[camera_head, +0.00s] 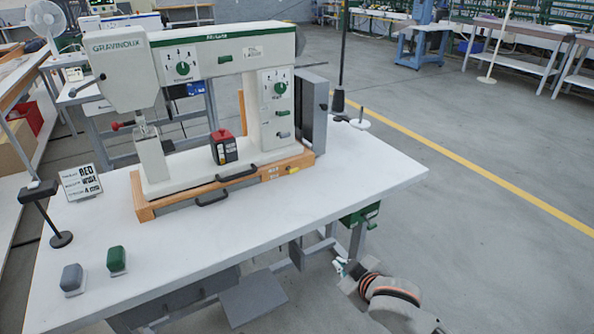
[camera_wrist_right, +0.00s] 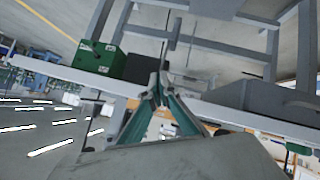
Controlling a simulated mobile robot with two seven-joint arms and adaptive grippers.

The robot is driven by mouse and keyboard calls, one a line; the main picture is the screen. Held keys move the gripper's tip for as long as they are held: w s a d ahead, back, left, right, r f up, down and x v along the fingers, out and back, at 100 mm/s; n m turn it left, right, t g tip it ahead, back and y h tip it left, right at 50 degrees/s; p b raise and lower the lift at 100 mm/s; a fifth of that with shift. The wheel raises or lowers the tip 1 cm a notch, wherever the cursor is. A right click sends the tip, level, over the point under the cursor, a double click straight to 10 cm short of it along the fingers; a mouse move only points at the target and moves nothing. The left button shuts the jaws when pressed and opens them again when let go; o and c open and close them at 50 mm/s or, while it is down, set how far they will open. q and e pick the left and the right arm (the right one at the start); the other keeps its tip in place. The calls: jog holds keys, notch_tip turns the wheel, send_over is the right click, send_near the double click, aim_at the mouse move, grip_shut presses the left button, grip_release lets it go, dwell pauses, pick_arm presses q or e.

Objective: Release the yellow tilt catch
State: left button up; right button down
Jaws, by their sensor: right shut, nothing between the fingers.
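My right gripper (camera_head: 342,266) is low in front of the table's right part, below the tabletop and well apart from the yellow piece. In the right wrist view its two green-sided fingers (camera_wrist_right: 160,88) are together with nothing between them. The yellow piece cannot be made out in that view. My left gripper is not in view.
The white tabletop (camera_head: 330,205) is clear at its front right. A green box (camera_head: 362,214) hangs under its right edge; it also shows in the right wrist view (camera_wrist_right: 100,60). Two black handles (camera_head: 212,199) front the base. A red-topped box (camera_head: 223,147) stands on the press bed.

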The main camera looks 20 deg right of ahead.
jog(key=w+a+r, duration=0.1)
jog(key=w+r, duration=0.1)
jog(key=w, duration=0.2)
jog(key=w+r+t+y, duration=0.1)
jog(key=w+r, duration=0.1)
jog(key=w, duration=0.2)
jog(key=w+a+r+m+y, duration=0.1)
jog(key=w+r, duration=0.1)
jog(key=w, duration=0.2)
jog(key=shift+w+a+r+t, duration=0.3)
jog(key=shift+w+r+t, duration=0.05)
jog(key=shift+w+t, duration=0.05)
jog(key=w+d+r+m+t+y, duration=0.1)
jog(key=w+d+r+m, duration=0.1)
jog(key=w+r, duration=0.8)
jog(key=shift+w+t+y, duration=0.3)
jog(key=b, duration=0.3)
send_over(291, 170)
jog(key=s+d, duration=0.2)
notch_tip(291, 170, down, 3)
jog(key=f, duration=0.1)
jog(key=f+b, duration=0.1)
jog(key=shift+a+f, duration=0.2)
jog(key=shift+f, duration=0.75)
